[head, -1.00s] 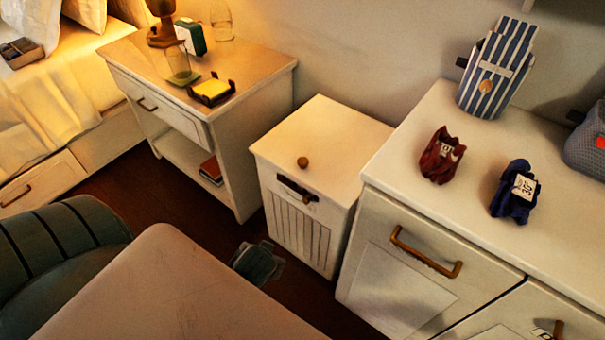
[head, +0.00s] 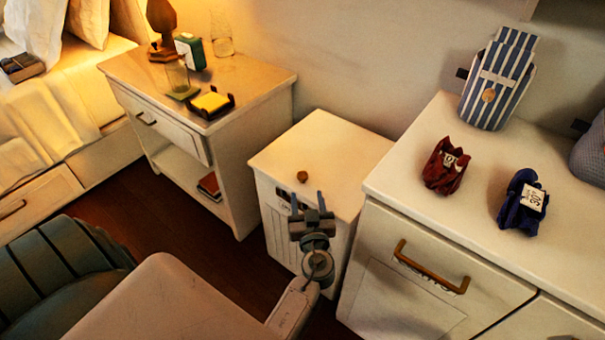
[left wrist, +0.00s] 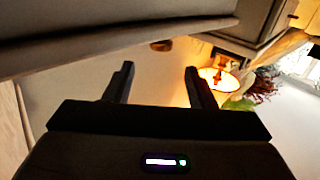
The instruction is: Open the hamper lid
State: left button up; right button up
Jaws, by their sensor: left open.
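The white hamper (head: 325,150) stands between the nightstand and the dresser. Its flat lid lies closed, with a small round brown knob (head: 302,176) near the front edge. My left gripper (head: 307,197) is open and empty at the hamper's front, its fingers pointing at the lid's front edge just below the knob in the picture. It hides part of the hamper's front and handle. In the left wrist view, both open fingers (left wrist: 158,72) show with nothing between them. A brown knob-like thing (left wrist: 161,45) shows beyond them. My right gripper is in neither view.
The nightstand (head: 270,90) with a lamp, glass and yellow notes stands left of the hamper. The white dresser (head: 400,170) stands close on the right, bearing a red bundle (head: 445,168), a blue bundle (head: 522,200) and a striped bag (head: 498,80).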

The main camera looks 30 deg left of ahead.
aim_at(303, 174)
pick_arm(q)
jog(key=p+x, duration=0.2)
jog(key=x, duration=0.7)
jog(key=shift+w+a, duration=0.2)
jog(key=shift+a, duration=0.1)
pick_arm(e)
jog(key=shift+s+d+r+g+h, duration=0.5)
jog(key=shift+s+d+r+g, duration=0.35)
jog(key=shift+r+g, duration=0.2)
pick_arm(q)
grip_shut()
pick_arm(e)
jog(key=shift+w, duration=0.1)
